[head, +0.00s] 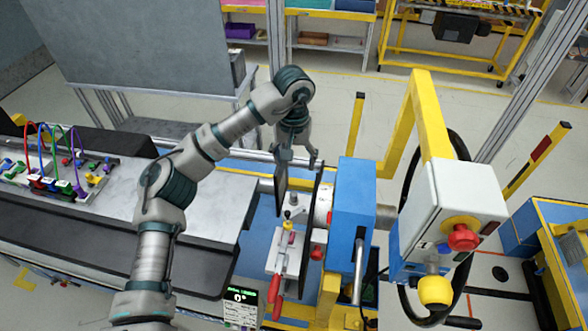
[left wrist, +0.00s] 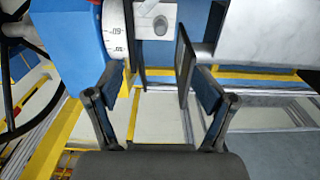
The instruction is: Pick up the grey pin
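My left gripper (head: 296,158) is open and points down above the fixture beside the blue block. In the left wrist view its two fingers (left wrist: 160,85) stand wide apart with nothing between them. A small grey knob-like piece (head: 293,199), possibly the grey pin, stands on the fixture below the gripper. In the left wrist view a round grey piece (left wrist: 160,25) sits on a pale plate beyond the fingertips, apart from them. I cannot tell for sure that either is the pin. My right gripper is not in view.
Thin dark plates (head: 318,225) stand upright close to the gripper. A blue block (head: 352,215) and a yellow frame (head: 428,120) are to the right. A red-handled clamp (head: 275,288) lies in front. Coloured cables and connectors (head: 55,185) are at the far left.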

